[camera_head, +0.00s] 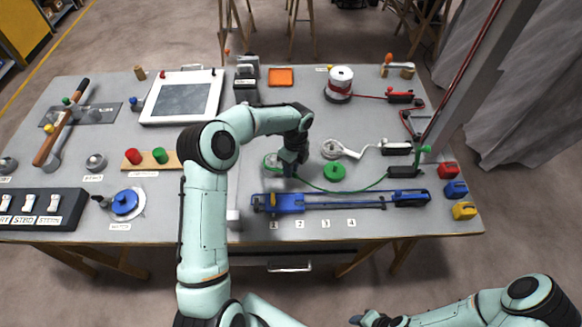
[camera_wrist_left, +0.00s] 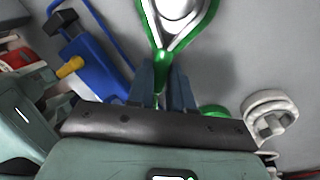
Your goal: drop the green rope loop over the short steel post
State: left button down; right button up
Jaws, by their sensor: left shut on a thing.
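The green rope loop (camera_wrist_left: 150,28) has a pale teardrop lining and shows at the top of the left wrist view. My left gripper (camera_wrist_left: 163,88) is shut on its narrow end. In the head view the loop (camera_head: 272,162) is just left of my left gripper (camera_head: 289,174), which points down over the table. A rounded steel-coloured top, apparently the short post (camera_wrist_left: 180,8), shows inside the loop. I cannot tell whether the loop rests down around it or hangs above. My right gripper (camera_head: 368,318) is at the bottom edge, far from the loop.
The green line runs right to a black block (camera_head: 404,171). A blue long tool (camera_head: 330,201) lies in front.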

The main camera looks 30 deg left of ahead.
pick_arm(q)
jog(key=shift+f, duration=0.45)
dwell(0.3)
jog(key=c, duration=0.5)
grip_release()
jog(key=shift+c, duration=0.2)
pick_arm(e)
jog(key=shift+w+r, duration=0.1)
pick_arm(q)
jog(key=shift+w+r+p, duration=0.1)
jog(key=shift+r+p, duration=0.45)
jog(key=shift+r, duration=3.45)
pick_arm(e)
jog(key=shift+w+r, duration=0.85)
jog(key=shift+w, duration=0.25)
